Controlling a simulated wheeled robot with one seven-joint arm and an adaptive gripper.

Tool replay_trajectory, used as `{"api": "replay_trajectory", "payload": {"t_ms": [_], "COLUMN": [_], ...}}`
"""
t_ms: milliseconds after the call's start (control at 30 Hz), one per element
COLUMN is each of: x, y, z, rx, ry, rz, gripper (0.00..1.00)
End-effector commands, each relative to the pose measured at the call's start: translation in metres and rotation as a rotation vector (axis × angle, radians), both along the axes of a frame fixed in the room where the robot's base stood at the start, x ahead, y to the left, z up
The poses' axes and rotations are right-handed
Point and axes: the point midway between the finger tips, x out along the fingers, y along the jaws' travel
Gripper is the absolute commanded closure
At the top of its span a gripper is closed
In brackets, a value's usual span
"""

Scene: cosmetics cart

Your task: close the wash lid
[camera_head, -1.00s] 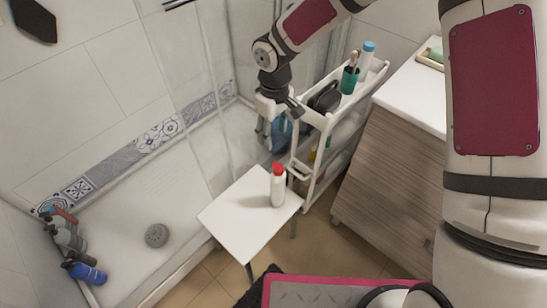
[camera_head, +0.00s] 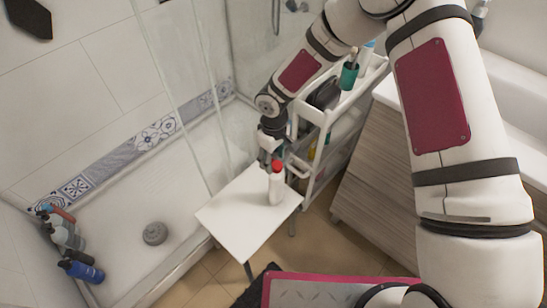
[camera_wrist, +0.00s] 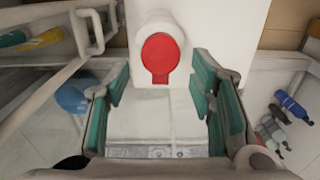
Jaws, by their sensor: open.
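The white wash bottle (camera_head: 276,190) stands upright on the small white table (camera_head: 232,222). Its red lid (camera_head: 276,168) is on top; in the wrist view the lid (camera_wrist: 160,54) shows from above as a red disc with a short tab toward my gripper. I cannot tell clearly how far the lid stands open. My gripper (camera_wrist: 158,98) is open and empty, its teal pads spread wide on either side below the lid in that view. In the head view my gripper (camera_head: 270,148) is just behind and above the bottle, apparently not touching it.
A white cart (camera_head: 318,115) with a green cup (camera_head: 349,74) and bottles stands behind right of the table, close to my gripper. A wooden cabinet (camera_head: 372,165) is right. The shower floor, left, holds several bottles (camera_head: 82,271) and a grey round object (camera_head: 154,233).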

Motion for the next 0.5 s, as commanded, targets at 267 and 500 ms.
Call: {"api": "replay_trajectory", "payload": {"t_ms": [267, 500], "x": [0.0002, 0.0003], "y": [0.0001, 0.0000], "z": [0.0000, 0.0002], "rx": [0.001, 0.000], "ry": [-0.001, 0.000], "rz": [0.000, 0.000], "gripper": [0.62, 1.00]}}
